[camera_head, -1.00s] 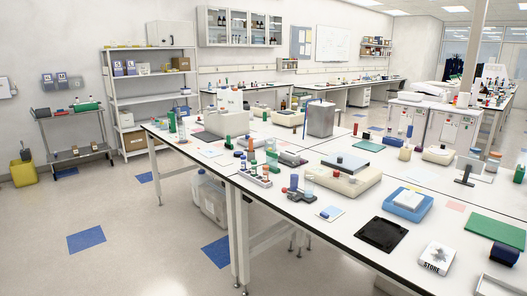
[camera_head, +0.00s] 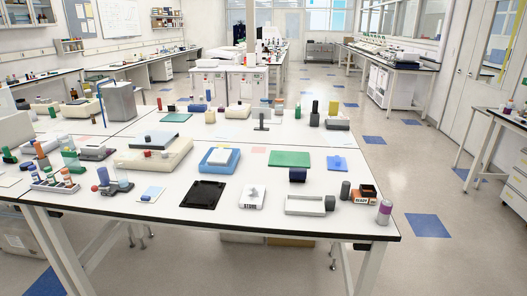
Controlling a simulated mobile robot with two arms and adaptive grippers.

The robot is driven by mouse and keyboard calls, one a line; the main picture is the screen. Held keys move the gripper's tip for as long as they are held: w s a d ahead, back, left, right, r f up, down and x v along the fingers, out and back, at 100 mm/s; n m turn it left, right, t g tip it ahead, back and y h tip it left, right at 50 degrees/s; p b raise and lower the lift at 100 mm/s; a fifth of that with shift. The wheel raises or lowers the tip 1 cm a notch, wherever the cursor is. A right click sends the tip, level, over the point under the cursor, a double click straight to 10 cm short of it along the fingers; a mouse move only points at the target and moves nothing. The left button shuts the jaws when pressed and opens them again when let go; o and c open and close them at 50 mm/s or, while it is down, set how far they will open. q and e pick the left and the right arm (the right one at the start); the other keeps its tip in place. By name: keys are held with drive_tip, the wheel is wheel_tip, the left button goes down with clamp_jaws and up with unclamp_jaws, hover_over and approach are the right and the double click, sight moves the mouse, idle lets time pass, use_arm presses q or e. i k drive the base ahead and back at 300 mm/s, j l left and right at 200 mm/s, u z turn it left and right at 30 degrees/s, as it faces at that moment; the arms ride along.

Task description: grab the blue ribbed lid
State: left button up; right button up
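A dark blue cylindrical piece (camera_head: 298,174) stands on the white bench, just in front of the green mat (camera_head: 289,158). It may be the blue ribbed lid, but ribs are too small to make out. A smaller blue object (camera_head: 146,197) lies on a pale card at the left front of the bench; I cannot tell whether it is a lid. Neither of my grippers shows in the head view.
The bench also holds a black tray (camera_head: 204,194), a white card with a grey piece (camera_head: 252,195), a white open frame (camera_head: 305,205), an orange-black box (camera_head: 364,194) and a purple-banded cylinder (camera_head: 384,212). Open floor lies right of the bench.

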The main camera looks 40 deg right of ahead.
sight(336, 162)
drive_tip(key=z, duration=1.85)
drive_tip(key=i+l+u, duration=0.1)
drive_tip(key=i+l, duration=0.2)
drive_tip(key=i+l+u, duration=0.1)
drive_tip(key=i+l, duration=0.2)
drive_tip(key=l, duration=0.2)
drive_tip(key=i+l+u, duration=0.15)
drive_tip(key=i+l, duration=0.15)
drive_tip(key=l, duration=0.15)
